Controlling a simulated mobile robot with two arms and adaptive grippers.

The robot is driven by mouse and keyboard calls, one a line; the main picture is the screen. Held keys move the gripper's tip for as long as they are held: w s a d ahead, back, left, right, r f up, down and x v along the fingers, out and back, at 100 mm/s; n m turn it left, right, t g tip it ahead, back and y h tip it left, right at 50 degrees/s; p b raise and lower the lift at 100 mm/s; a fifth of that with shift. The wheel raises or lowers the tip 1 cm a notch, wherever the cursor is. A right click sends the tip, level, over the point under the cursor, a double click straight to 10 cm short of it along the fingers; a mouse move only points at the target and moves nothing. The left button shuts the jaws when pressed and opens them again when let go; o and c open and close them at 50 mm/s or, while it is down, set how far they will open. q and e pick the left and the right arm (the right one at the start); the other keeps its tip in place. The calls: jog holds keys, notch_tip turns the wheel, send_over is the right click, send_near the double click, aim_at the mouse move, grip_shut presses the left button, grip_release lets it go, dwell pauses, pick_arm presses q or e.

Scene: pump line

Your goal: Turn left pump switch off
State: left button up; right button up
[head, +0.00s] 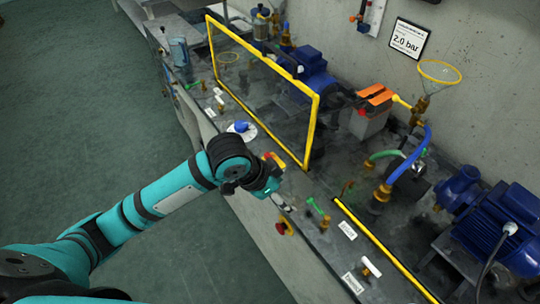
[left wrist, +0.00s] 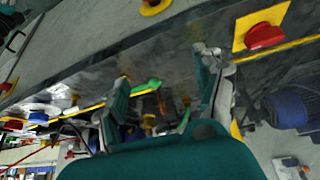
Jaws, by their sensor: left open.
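My left gripper (head: 281,203) is over the front edge of the bench, open, with nothing visible between its fingers. In the left wrist view its two fingers (left wrist: 165,68) are spread apart. A red knob on a yellow plate (head: 284,225) is on the bench front just below the gripper. A red and yellow switch (head: 273,160) sits behind the wrist, partly hidden by my arm. In the left wrist view a red knob on a yellow plate (left wrist: 264,37) is beyond the right finger, apart from it. I cannot tell which switch is the left pump's, nor its position. My right gripper is out of view.
A clear panel with a yellow frame (head: 313,125) stands before the left blue pump motor (head: 306,66). A right blue motor (head: 510,228), hoses and a funnel (head: 440,71) stand behind. The floor at left is clear.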

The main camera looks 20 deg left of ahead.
pick_arm(q)
jog(key=w+a+r+n+y, duration=0.2)
jog(key=w+a+r, duration=0.7)
jog(key=a+r, duration=0.2)
jog(key=x, duration=1.7)
jog(key=shift+d, duration=0.2)
jog(key=shift+r+p, duration=0.1)
jog(key=shift+p, duration=0.25)
jog(key=c, duration=1.2)
